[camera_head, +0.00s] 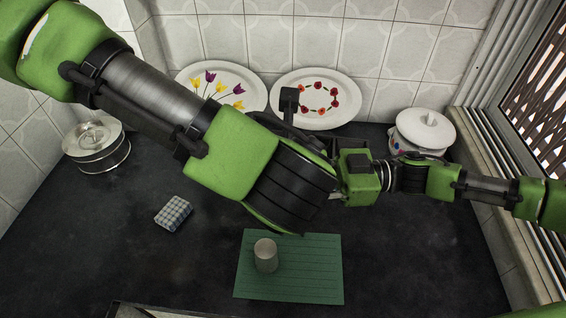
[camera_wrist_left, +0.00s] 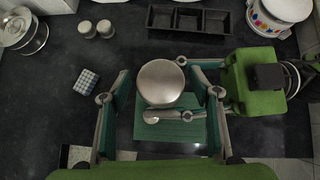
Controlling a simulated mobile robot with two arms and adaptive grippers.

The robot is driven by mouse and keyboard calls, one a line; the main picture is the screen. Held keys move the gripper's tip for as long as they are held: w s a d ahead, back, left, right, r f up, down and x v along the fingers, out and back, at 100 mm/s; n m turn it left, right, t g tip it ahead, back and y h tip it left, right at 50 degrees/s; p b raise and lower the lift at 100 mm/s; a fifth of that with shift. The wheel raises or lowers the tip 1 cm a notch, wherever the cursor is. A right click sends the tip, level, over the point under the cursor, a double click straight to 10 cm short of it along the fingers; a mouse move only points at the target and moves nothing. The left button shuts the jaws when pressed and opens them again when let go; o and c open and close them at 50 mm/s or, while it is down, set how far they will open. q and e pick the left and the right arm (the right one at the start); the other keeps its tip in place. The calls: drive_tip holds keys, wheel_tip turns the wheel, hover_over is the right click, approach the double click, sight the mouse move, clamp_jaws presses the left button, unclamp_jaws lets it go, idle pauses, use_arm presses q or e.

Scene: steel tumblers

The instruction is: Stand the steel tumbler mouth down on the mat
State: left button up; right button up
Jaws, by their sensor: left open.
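A large steel tumbler (camera_wrist_left: 160,80) is held in the air, its round end facing my left wrist camera. I cannot tell which end that is. In the head view my left arm hides it. My right gripper (camera_wrist_left: 183,88) reaches in from the right, one finger on each side of this tumbler, closed on it. My left gripper (camera_wrist_left: 161,75) is open, its fingers left and right of the tumbler with gaps. The green mat (camera_head: 310,275) lies below. A second steel tumbler (camera_head: 265,257) stands on the mat's left part, partly covered in the wrist view (camera_wrist_left: 151,117).
A checked sponge (camera_head: 173,213) lies left of the mat. A steel pot (camera_head: 96,145) stands far left, and a white lidded pot (camera_head: 422,133) far right. Two plates (camera_head: 220,90) lean at the back wall. A black divided tray (camera_wrist_left: 188,19) and two small canisters (camera_wrist_left: 96,29) stand behind.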

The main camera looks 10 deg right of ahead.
use_arm(q)
drive_tip(key=shift+w+f, duration=0.1)
drive_tip(key=shift+f, duration=0.05)
drive_tip(key=shift+c, duration=0.4)
drive_tip(key=c, duration=1.1)
use_arm(e)
drive_tip(key=o, duration=1.5)
